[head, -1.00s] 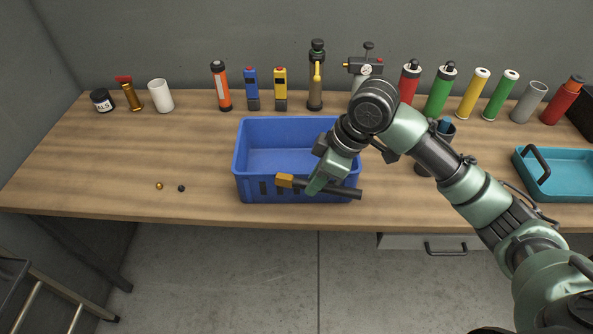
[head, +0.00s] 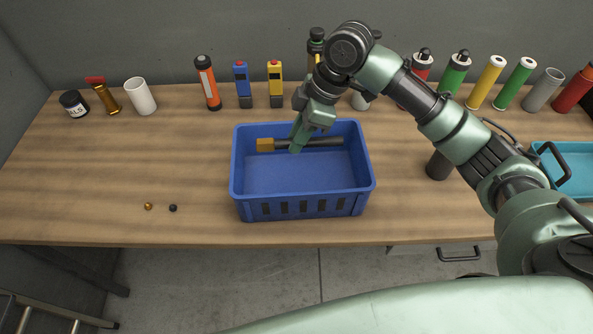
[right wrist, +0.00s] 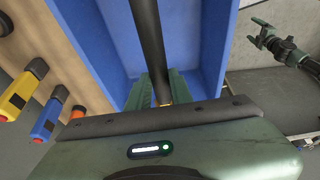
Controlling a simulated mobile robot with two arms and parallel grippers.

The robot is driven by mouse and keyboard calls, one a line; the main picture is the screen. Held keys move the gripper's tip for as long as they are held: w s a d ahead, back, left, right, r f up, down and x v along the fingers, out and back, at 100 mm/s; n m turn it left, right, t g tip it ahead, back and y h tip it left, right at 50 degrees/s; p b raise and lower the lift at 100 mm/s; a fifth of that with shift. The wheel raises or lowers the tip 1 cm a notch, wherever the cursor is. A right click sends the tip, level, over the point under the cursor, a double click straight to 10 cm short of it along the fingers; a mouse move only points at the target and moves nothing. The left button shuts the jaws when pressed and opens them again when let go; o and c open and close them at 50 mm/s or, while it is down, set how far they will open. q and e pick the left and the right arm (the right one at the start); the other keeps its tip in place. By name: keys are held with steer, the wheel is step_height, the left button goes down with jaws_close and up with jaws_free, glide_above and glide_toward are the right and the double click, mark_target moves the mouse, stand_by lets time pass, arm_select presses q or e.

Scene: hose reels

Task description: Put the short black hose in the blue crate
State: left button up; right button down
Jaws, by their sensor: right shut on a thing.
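The short black hose (head: 325,142) has an orange-yellow end piece at its left. My right gripper (head: 297,146) is shut on it near that end. The hose lies level across the back part of the blue crate (head: 300,180) in the head view. I cannot tell whether it touches the crate. The right wrist view shows the hose (right wrist: 149,45) running out from between the fingers, with the blue crate (right wrist: 88,35) around it. My left gripper (right wrist: 262,33) shows at the upper right of the right wrist view, open and empty, away from the crate.
An orange flashlight (head: 207,82), a blue device (head: 242,84) and a yellow device (head: 275,83) stand behind the crate. A teal tray (head: 570,178) is at the right. A white cup (head: 140,96) stands at the left. The table left of the crate is mostly clear.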

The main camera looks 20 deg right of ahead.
steer(key=p, duration=0.1)
glide_above(292, 183)
steer(key=d, duration=0.1)
step_height(292, 183, down, 7)
steer(key=f, duration=0.3)
steer(key=shift+s+d+f, duration=0.15)
steer(key=shift+d+f, duration=0.05)
steer(key=shift+f+p, duration=0.3)
steer(key=shift+f, duration=0.05)
step_height(292, 183, down, 3)
steer(key=shift+f+p, duration=0.2)
steer(key=shift+p, duration=0.1)
steer(key=shift+f, duration=0.15)
arm_select(q)
steer(key=shift+s+d+r, duration=0.1)
steer(key=shift+s+r, duration=0.1)
steer(key=shift+r, duration=0.4)
steer(key=shift+s+r, duration=0.2)
steer(key=shift+r, duration=0.4)
arm_select(e)
steer(key=c, duration=1.3)
jaws_free()
steer(key=shift+o, duration=0.2)
